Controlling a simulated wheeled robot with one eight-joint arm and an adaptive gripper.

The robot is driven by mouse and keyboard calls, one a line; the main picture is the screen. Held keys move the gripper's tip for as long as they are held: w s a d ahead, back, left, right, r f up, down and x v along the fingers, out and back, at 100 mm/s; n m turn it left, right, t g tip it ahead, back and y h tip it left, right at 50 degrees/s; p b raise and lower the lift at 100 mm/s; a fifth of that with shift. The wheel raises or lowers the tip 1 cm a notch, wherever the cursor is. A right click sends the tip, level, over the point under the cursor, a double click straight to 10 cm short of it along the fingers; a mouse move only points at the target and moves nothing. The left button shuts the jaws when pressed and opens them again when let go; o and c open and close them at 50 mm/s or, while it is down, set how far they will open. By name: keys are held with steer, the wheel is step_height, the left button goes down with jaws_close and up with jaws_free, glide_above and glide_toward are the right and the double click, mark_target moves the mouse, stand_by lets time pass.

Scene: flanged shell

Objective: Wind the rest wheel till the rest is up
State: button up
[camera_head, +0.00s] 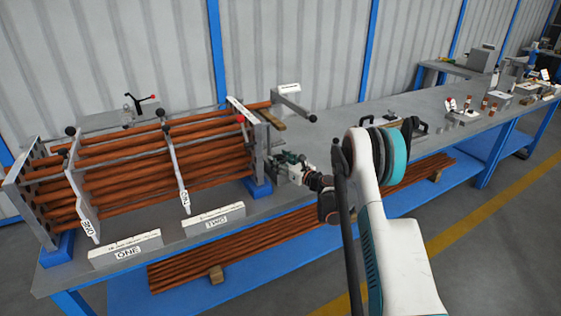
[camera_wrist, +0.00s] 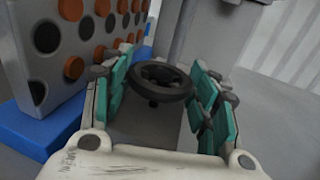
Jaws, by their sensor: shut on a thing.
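A grey post (camera_wrist: 203,30) stands behind the wheel in the wrist view. I cannot tell which part is the rest or how high it stands.
The perforated end plate (camera_wrist: 75,55) with orange tube ends stands close left of my fingers, on a blue foot (camera_wrist: 40,130). Signs ONE (camera_head: 127,252) and TWO (camera_head: 215,222) stand along the bench front. A crank arm (camera_head: 294,103) sticks out above.

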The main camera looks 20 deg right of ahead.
steer(key=o, duration=1.1)
steer(key=v, duration=1.2)
